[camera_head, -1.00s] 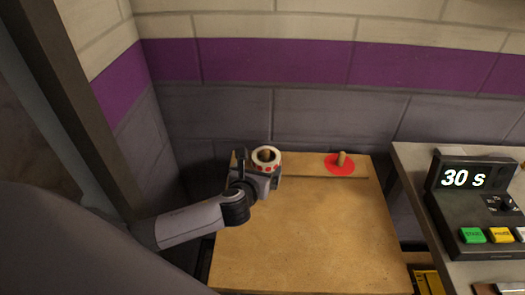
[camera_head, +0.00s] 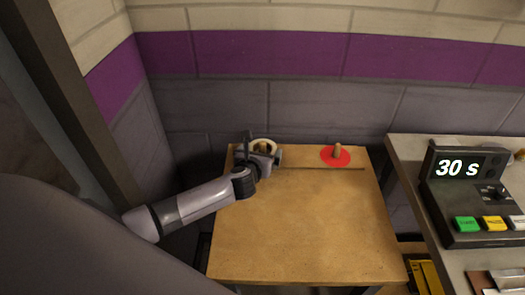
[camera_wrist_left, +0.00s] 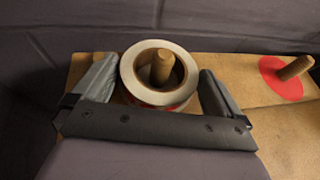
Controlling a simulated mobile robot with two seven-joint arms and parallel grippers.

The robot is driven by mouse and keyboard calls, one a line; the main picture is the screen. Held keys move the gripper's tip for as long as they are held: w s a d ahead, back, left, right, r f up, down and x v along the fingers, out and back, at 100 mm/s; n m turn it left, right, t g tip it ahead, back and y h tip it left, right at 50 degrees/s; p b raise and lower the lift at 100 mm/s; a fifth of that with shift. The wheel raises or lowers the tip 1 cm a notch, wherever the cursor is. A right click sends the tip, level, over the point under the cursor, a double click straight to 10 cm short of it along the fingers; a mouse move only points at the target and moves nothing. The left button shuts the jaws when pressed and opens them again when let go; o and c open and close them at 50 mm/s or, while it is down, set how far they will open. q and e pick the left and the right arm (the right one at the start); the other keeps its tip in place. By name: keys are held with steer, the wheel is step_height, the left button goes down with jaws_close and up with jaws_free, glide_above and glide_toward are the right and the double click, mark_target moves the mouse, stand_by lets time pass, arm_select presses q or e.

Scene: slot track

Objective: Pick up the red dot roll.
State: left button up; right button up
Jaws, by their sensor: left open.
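The red dot roll (camera_head: 266,144) is a white ring with red on its side, standing around a wooden peg at the back left of the wooden board. In the left wrist view the roll (camera_wrist_left: 147,90) lies between the two fingers of my left gripper (camera_wrist_left: 157,92), with the peg (camera_wrist_left: 162,68) rising through its hole. My left gripper (camera_head: 262,154) is open, one finger on each side of the roll. In the head view the gripper hides most of the roll's side. Whether the fingers touch it I cannot tell. My right gripper is not in view.
A second wooden peg (camera_head: 337,149) stands on a red disc (camera_head: 328,157) to the right. A groove (camera_head: 320,168) runs along the board (camera_head: 300,230). A timer box (camera_head: 465,190) reading 30 s stands on a grey table at right. A wall closes the back.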

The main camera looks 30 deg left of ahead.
arm_select(q)
steer(key=c, duration=0.9)
